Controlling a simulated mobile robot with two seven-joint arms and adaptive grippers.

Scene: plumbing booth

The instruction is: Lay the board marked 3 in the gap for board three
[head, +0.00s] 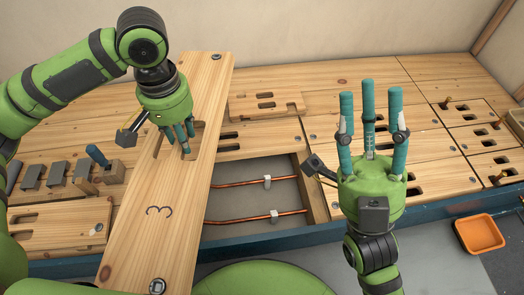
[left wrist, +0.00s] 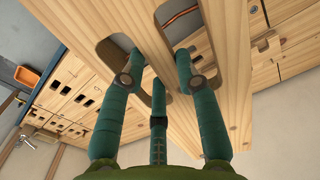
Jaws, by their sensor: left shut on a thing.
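The board marked 3 (head: 165,235) is a long pale wooden plank, held tilted above the bench, its marked end toward me. My left gripper (head: 182,138) is shut on it at the handle cutouts near its middle. The left wrist view shows the fingers (left wrist: 158,66) of this gripper at two slots, around the wooden bar between them. The gap (head: 240,180) is an open bay right of the board, with a grey floor and two copper pipes; the board hides its left part. My right gripper (head: 370,92) is open and empty, fingers upward, right of the gap.
Wooden floor panels with slots surround the gap. A short slotted wooden piece (head: 267,105) lies behind it. Several grey blocks (head: 57,174) and a blue-handled tool (head: 97,155) are at the left. An orange tray (head: 480,233) sits at the lower right.

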